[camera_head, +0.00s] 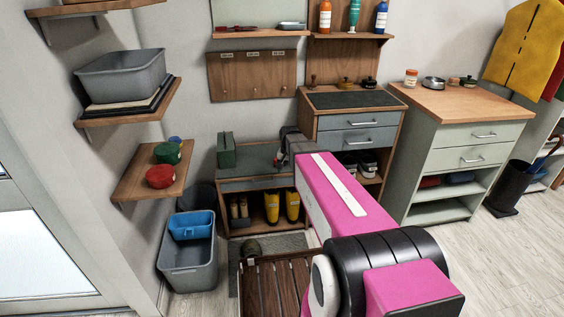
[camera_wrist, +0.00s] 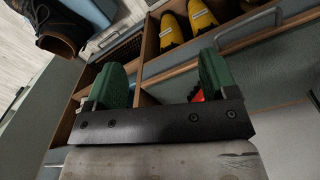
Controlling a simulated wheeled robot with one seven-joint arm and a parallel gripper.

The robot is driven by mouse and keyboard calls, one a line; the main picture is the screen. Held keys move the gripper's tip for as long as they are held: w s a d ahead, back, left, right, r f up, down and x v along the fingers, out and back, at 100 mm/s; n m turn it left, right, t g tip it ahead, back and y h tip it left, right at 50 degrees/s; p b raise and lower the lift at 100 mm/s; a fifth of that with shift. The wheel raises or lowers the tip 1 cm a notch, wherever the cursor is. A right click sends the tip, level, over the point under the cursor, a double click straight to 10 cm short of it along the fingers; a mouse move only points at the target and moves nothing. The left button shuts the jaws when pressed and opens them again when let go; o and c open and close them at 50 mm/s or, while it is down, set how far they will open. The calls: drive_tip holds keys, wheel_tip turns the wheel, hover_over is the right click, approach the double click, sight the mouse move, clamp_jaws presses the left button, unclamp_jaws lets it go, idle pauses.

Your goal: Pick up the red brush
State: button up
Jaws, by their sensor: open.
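A small red patch (camera_wrist: 198,96) shows in the wrist view beside the right finger, just past the dark gripper bar. It may be part of the red brush, but most of it is hidden. My gripper (camera_wrist: 163,68) is open, with its two green-padded fingers apart and nothing visible held between them. The fingers reach over a wood-sided space that looks like an open drawer. In the head view my arm reaches over the low grey-topped bench (camera_head: 258,160), and the fingers are hard to make out. I cannot identify the brush there.
Yellow boots (camera_head: 271,207) stand on the bench's lower shelf, beside brown footwear (camera_head: 238,207). A green box (camera_head: 226,151) stands on the bench's left end. A taller drawer cabinet (camera_head: 356,122) stands close on the right.

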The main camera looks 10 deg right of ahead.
drive_tip(key=w+r+m, duration=0.1)
drive_tip(key=w, duration=0.5)
drive_tip(key=w+r+m, duration=0.1)
drive_tip(key=w+m, duration=0.1)
drive_tip(key=w, duration=0.5)
drive_tip(key=w+r+m, duration=0.1)
drive_tip(key=w+r, duration=0.1)
drive_tip(key=w, duration=0.4)
drive_tip(key=shift+w+m, duration=0.2)
drive_tip(key=shift+m, duration=0.1)
drive_tip(key=f, duration=1)
drive_tip(key=shift+s+f, duration=0.25)
drive_tip(key=shift+s, duration=0.15)
drive_tip(key=c, duration=1.1)
drive_tip(key=shift+r, duration=0.2)
wheel_tip(320, 180, up, 4)
drive_tip(key=shift+s+a+r, duration=0.15)
drive_tip(key=s+a+r, duration=0.5)
drive_tip(key=a+r, duration=0.1)
drive_tip(key=a, duration=0.3)
drive_tip(key=shift+s+a+r, duration=0.2)
drive_tip(key=shift+s+a, duration=0.15)
drive_tip(key=shift+o, duration=1.1)
drive_tip(key=shift+c, duration=0.2)
